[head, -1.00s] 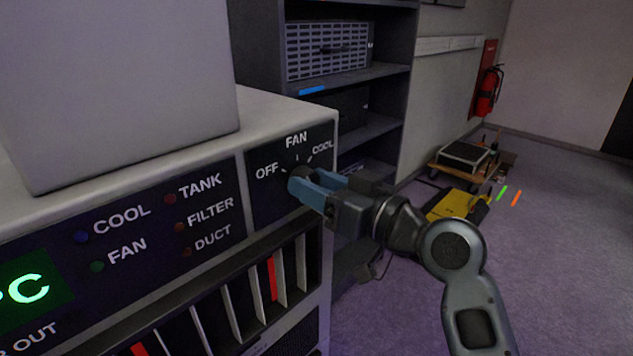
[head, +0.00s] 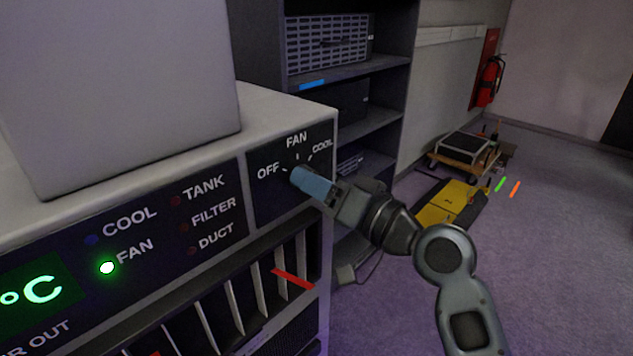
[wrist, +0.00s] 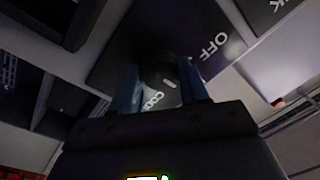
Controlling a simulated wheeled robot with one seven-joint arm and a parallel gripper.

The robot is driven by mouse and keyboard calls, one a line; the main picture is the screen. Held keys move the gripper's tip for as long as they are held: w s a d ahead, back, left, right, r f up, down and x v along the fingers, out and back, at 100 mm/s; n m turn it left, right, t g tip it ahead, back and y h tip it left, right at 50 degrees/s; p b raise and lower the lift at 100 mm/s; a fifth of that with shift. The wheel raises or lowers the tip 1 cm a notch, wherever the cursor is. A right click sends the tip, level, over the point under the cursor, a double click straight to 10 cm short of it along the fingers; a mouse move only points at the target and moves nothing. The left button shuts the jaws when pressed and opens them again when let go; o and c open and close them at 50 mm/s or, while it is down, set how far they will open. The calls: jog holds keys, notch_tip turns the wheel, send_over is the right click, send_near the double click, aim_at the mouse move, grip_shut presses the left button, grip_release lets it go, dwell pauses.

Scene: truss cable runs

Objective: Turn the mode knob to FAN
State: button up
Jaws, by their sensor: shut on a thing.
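The dark mode knob (wrist: 156,70) sits on a black panel (head: 262,205) marked OFF, FAN and COOL, at the unit's right end. My gripper (head: 300,178) is shut on it, with blue fingers on either side in the wrist view. The fingers hide most of the knob in the head view. In the wrist view a white mark on the knob lies on the side between the OFF and COOL labels; the FAN label is hidden there. The green FAN light (head: 107,268) is lit. The COOL light (head: 91,240) is dark.
A large pale box (head: 120,90) stands on the unit. Vent slats with a red strip (head: 293,279) are below the panel. A dark shelf (head: 350,75) stands behind.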

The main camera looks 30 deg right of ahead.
dwell(0.3)
jog(key=o, duration=1.1)
jog(key=shift+c, duration=0.2)
jog(key=b+v, duration=0.2)
jog(key=v, duration=0.6)
jog(key=shift+w, duration=0.1)
jog(key=shift+f, duration=0.1)
